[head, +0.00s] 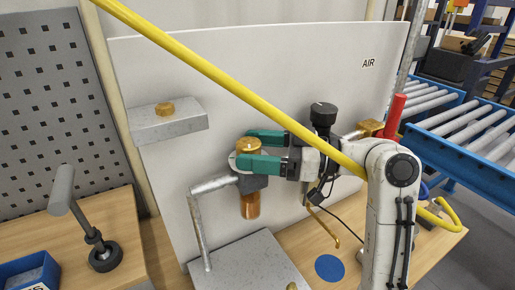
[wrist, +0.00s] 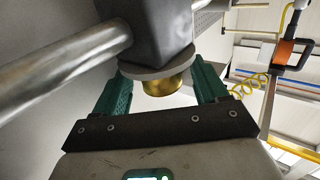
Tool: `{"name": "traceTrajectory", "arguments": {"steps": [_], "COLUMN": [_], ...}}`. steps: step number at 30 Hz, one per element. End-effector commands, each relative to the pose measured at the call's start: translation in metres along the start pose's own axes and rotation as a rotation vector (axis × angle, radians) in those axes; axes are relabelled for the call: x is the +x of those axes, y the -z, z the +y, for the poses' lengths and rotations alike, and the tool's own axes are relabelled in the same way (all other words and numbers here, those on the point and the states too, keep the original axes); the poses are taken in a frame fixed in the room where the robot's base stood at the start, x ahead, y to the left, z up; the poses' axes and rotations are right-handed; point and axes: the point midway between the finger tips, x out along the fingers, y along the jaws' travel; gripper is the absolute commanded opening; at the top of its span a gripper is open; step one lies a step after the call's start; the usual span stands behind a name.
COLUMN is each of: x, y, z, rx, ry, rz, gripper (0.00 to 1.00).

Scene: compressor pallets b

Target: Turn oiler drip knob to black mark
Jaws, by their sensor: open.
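The oiler is a dark grey block (head: 252,183) with an amber bowl (head: 251,205) below and a brass drip knob (head: 249,144) on top. A pale grey disc (wrist: 152,71) lies between block and knob, and the knob also shows in the wrist view (wrist: 170,83). My gripper (head: 246,149) is open, its teal fingers on either side of the knob. In the wrist view a gap shows between the knob and each finger. I cannot make out a black mark; part of the knob and disc is hidden by the fingers.
A metal pipe (head: 197,225) runs into the oiler, close to my gripper. A white panel (head: 290,60) stands behind. A grey shelf block (head: 170,126) with a brass cap is at the left. A yellow hose (head: 205,66) crosses above my gripper. A red cylinder (head: 394,117) stands right.

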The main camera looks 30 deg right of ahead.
Motion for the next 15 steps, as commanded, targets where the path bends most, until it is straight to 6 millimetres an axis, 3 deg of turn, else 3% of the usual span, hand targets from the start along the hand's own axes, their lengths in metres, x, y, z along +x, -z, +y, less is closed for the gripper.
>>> {"name": "traceTrajectory", "arguments": {"steps": [7, 11, 15], "x": [0.000, 0.000, -0.013], "y": [0.011, 0.033, 0.056], "z": [0.000, 0.000, -0.017], "rx": [-0.004, -0.008, -0.008], "ry": [0.000, 0.000, -0.002], "rz": [0.001, 0.001, 0.001], "gripper": [0.73, 0.73, 0.73]}}
